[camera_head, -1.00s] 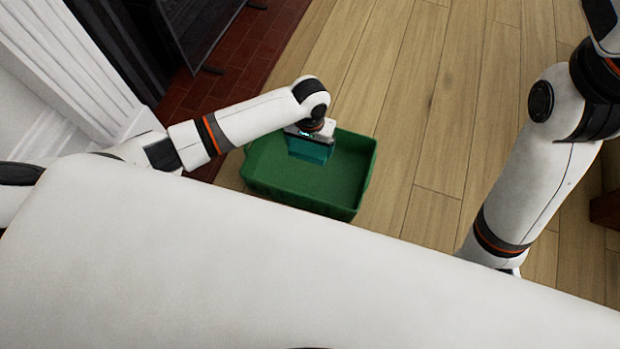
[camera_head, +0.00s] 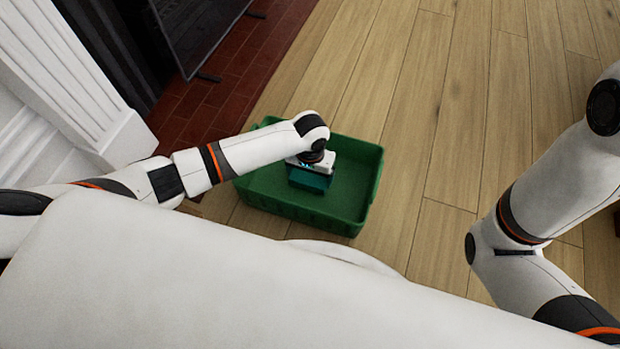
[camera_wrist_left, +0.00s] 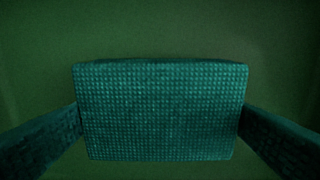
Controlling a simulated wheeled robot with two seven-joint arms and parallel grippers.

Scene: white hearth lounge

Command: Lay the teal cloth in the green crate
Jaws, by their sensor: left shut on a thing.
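The green crate (camera_head: 352,188) stands on the wooden floor in the head view, its open top facing up. In the left wrist view the cloth (camera_wrist_left: 160,110) fills the middle, woven in texture, with the dark fingers at both sides. Green crate surface shows behind it. I cannot tell whether the cloth touches the crate floor. My right gripper is out of view; only my right arm shows.
A dark fire screen (camera_head: 195,35) stands on the red brick hearth (camera_head: 215,100) at the upper left, close to the crate. A white mantel column (camera_head: 75,85) is at the left. The wooden floor (camera_head: 440,130) right of the crate is clear.

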